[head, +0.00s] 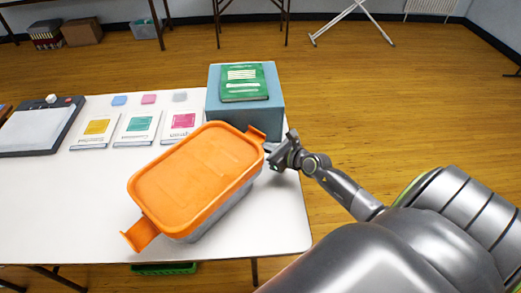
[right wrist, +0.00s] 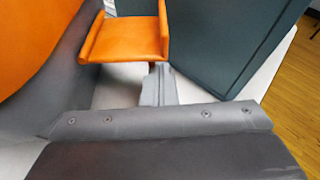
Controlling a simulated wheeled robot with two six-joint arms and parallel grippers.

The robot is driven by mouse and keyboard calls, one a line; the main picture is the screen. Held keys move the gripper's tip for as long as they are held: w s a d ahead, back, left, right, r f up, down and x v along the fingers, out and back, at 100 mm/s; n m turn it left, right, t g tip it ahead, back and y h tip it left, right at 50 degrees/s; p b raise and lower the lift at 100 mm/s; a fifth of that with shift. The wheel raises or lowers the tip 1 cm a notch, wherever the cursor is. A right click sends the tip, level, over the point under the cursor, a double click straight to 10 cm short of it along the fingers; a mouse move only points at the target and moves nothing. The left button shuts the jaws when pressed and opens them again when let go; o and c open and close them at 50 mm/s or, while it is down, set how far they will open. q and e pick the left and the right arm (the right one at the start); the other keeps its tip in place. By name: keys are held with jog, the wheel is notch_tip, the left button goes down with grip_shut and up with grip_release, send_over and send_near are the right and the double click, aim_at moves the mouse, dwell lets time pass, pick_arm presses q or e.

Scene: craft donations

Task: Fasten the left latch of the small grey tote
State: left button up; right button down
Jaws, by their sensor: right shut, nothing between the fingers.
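The small grey tote (head: 210,219) stands on the white table with an orange lid (head: 195,172) on top. One orange latch (head: 140,235) sticks outward from the lid's near-left end. The other orange latch (head: 257,134) sticks out at the far-right end; it also shows in the right wrist view (right wrist: 125,40), standing away from the tote wall. My right gripper (head: 269,149) is shut and empty beside the tote's far-right end. In the right wrist view its fingertips (right wrist: 158,82) are just below and beside that latch; contact cannot be told. My left gripper is not in view.
A blue-grey box (head: 245,120) with a green book (head: 244,82) on it stands close behind the far-right latch. Several flat packets, small coloured blocks and a paper trimmer (head: 38,130) lie along the far-left table. The near-left tabletop is clear.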

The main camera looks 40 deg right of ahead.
jog(key=r+n+p, duration=0.1)
jog(key=r+n+h+p, duration=0.1)
jog(key=p, duration=0.1)
jog(key=shift+d+r, duration=0.2)
jog(key=shift+r, duration=0.05)
jog(key=shift+r+n+t+h+p, duration=0.45)
jog(key=shift+r+n+p, duration=0.35)
jog(key=shift+p, duration=0.7)
jog(key=shift+d, duration=0.1)
